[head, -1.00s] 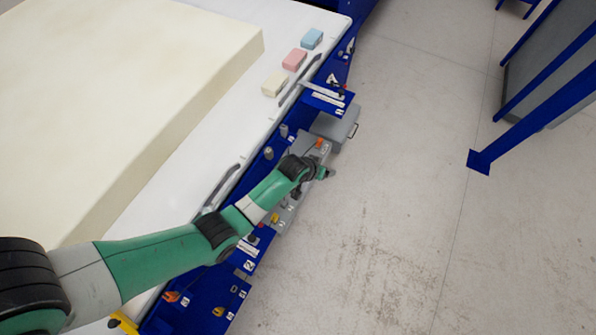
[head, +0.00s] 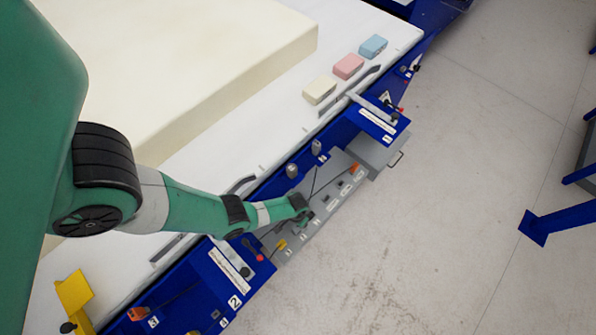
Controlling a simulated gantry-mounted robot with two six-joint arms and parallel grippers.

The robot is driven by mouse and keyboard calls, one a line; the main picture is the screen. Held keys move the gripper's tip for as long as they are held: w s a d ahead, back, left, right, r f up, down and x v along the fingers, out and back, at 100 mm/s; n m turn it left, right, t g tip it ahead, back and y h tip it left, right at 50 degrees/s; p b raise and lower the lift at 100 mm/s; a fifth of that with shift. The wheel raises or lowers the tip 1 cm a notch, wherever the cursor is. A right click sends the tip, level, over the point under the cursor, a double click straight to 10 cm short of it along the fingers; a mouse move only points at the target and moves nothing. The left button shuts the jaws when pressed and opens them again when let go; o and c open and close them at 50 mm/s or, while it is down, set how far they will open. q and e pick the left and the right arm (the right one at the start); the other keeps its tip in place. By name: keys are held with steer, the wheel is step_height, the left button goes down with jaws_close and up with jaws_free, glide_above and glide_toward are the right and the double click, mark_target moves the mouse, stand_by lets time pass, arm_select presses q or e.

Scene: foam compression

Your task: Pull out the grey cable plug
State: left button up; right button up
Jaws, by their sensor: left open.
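A grey socket panel (head: 327,210) runs along the front of the blue machine frame. An orange plug (head: 355,168) sits at its upper right end and a yellow plug (head: 281,244) near its lower left end. My left gripper (head: 307,216) is over the panel between these two plugs, small in the picture and open. I cannot make out a grey plug for certain; the arm and gripper cover part of the panel. Thin dark cables (head: 313,181) run beside the panel. My right gripper is not in view.
A large cream foam block (head: 200,60) lies on the white table (head: 345,40). Cream (head: 319,90), pink (head: 348,67) and blue (head: 373,46) small blocks lie near its edge. A grey box with a handle (head: 378,151) juts out beyond the panel.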

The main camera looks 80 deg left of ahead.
mark_target(297, 228)
arm_select(q)
steer(key=shift+d, duration=0.1)
step_height(297, 228, down, 9)
steer(key=b, duration=0.9)
steer(key=shift+c, duration=0.3)
stand_by(0.5)
jaws_close()
steer(key=shift+r, duration=0.2)
stand_by(1.1)
steer(key=shift+r+p, duration=2.85)
steer(key=shift+p, duration=0.2)
